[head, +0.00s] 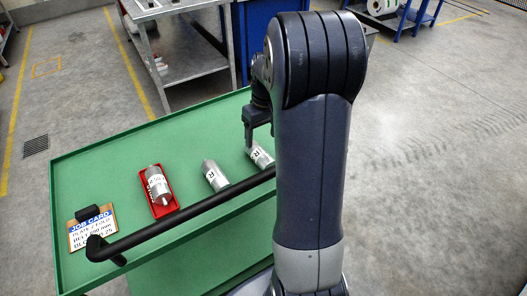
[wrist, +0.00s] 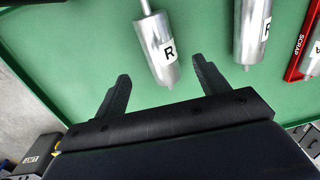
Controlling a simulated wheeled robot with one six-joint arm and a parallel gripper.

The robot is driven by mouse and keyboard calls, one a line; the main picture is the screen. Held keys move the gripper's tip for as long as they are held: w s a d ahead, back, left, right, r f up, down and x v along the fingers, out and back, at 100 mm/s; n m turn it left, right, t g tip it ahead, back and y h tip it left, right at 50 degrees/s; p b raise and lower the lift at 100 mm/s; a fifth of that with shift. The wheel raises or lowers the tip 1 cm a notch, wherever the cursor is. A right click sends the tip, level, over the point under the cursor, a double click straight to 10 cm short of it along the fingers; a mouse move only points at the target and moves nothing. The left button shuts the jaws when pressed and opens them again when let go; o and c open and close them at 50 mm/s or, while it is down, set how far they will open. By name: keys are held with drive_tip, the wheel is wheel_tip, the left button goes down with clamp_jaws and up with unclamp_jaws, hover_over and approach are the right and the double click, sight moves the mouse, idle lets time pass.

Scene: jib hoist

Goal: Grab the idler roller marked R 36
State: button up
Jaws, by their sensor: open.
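A silver roller (head: 261,155) with a white label lies on the green cart top, partly hidden behind my arm and the cart handle. In the wrist view this roller (wrist: 156,47) shows a label reading "R"; no number is readable. A second silver roller (head: 215,175) with an "R" label lies to its left in the head view; it is at the right in the wrist view (wrist: 250,32). My gripper (wrist: 162,68) is open. In the wrist view the near end of the first roller lies between its two fingers, with gaps on both sides. Whether it is at roller height cannot be told.
A red tray (head: 173,207) marked "SCRAP" in the wrist view holds another silver roller (head: 157,182). A black handle (head: 190,214) runs along the near edge. A metal table (head: 190,60) stands behind.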

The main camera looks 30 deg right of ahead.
sight(262, 152)
wheel_tip(262, 152, down, 2)
drive_tip(key=shift+a+f, duration=0.1)
drive_tip(key=shift+f, duration=0.15)
drive_tip(key=f, duration=0.5)
drive_tip(key=shift+s+a+f, duration=0.2)
drive_tip(key=shift+s+f, duration=0.15)
drive_tip(key=c, duration=1.3)
drive_tip(key=shift+r, duration=0.1)
